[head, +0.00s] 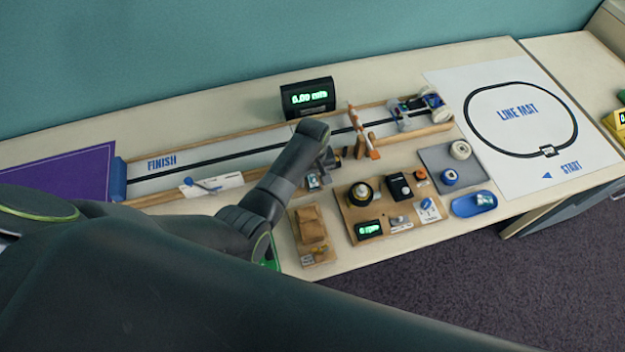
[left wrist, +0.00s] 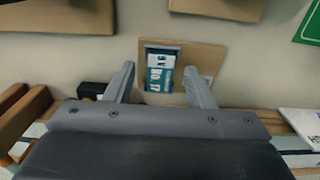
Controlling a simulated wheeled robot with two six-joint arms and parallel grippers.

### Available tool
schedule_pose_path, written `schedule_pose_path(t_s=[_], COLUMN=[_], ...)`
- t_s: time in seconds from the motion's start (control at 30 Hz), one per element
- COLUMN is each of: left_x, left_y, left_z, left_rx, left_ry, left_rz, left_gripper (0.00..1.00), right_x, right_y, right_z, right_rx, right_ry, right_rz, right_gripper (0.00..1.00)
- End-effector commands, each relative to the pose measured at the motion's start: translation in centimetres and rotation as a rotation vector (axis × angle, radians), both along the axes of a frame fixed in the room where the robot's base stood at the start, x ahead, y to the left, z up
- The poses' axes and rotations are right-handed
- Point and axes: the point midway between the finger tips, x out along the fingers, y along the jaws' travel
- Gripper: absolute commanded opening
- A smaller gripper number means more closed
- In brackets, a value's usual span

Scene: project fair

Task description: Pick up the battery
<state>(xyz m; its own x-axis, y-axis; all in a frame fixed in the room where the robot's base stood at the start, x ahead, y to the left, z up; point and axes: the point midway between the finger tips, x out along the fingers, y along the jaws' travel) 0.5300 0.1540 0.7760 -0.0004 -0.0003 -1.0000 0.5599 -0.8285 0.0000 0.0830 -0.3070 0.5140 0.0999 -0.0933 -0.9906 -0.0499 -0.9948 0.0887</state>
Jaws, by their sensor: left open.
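The battery (left wrist: 162,72) is a small block with a teal and white label reading 9V. In the left wrist view it lies on a brown pad (left wrist: 206,58). The battery (head: 313,182) also shows in the head view, small, just in front of the long track. My left gripper (head: 322,170) points down above it at the track's near side. In the left wrist view the left gripper (left wrist: 160,76) is open, with one finger on either side of the battery and nothing held. The height gap is hard to tell. My right gripper is not in view.
The long track (head: 240,158) runs behind, with a wooden gate (head: 363,135) across it. A black display (head: 307,98) stands beyond. A wooden board (head: 385,224) with several parts lies to the right, and a smaller wooden stand (head: 314,232) lies nearer.

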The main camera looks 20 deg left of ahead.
Motion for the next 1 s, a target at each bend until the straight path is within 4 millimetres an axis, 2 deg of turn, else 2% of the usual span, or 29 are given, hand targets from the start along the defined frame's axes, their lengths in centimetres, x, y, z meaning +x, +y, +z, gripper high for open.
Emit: schedule_pose_path(t_s=[0.07,0.4,0.73,0.87,1.0], left_x=[0.0,0.0,0.1,0.1,0.1], left_y=[0.0,0.0,0.0,0.0,0.0], left_z=[0.0,0.0,0.6,2.3,4.7], left_rx=[0.000,0.000,0.000,0.000,0.000], left_ry=[0.000,0.000,-0.001,-0.004,-0.005], left_rz=[0.000,0.000,0.000,0.000,0.000], left_gripper=[0.46,0.01,0.01,0.01,0.01], right_x=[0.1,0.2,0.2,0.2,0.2], right_y=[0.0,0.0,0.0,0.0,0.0], right_z=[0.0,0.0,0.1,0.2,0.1], right_rx=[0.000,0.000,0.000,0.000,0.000], right_ry=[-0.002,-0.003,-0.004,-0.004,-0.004], right_rz=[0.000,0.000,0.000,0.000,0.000], right_gripper=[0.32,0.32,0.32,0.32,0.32])
